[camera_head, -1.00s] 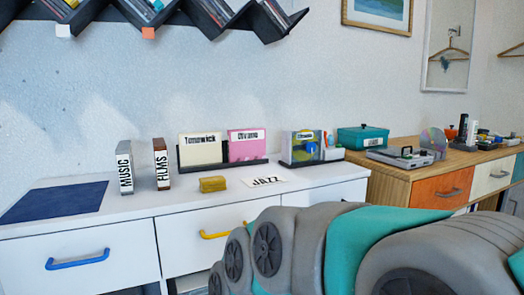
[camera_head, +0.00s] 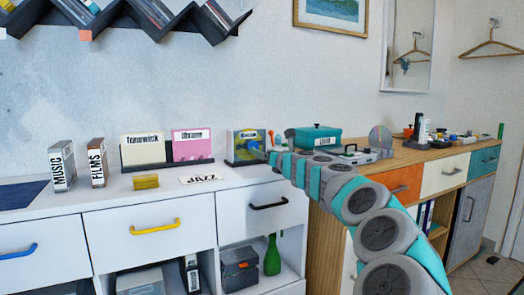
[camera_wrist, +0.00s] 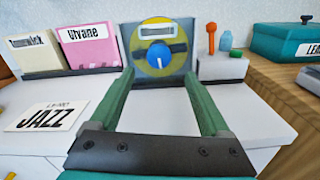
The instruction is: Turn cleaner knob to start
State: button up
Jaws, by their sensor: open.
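The disc cleaner is an upright grey unit with a yellow-green disc face and a label at its top (camera_wrist: 181,27). It stands at the back of the white cabinet top and also shows in the head view (camera_head: 240,158). Its round blue knob (camera_wrist: 158,55) has a light pointer mark and sits at the middle of the disc. My gripper (camera_wrist: 158,74) is open, with green fingers spread left and right below the knob and nothing between them. In the head view my arm reaches to the cleaner's right side and hides part of it.
Left of the cleaner stand a pink Utvane folder (camera_wrist: 92,46) and a cream one (camera_wrist: 35,52). A JAZZ card (camera_wrist: 47,117) lies front left. Right are small orange and blue items (camera_wrist: 226,40) on a grey block and a teal box (camera_wrist: 285,42). White top below is clear.

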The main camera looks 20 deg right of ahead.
aim_at(252, 146)
jog(key=shift+w+a+p, duration=0.2)
jog(key=shift+w+p, duration=0.1)
jog(key=shift+w, duration=3.55)
grip_shut()
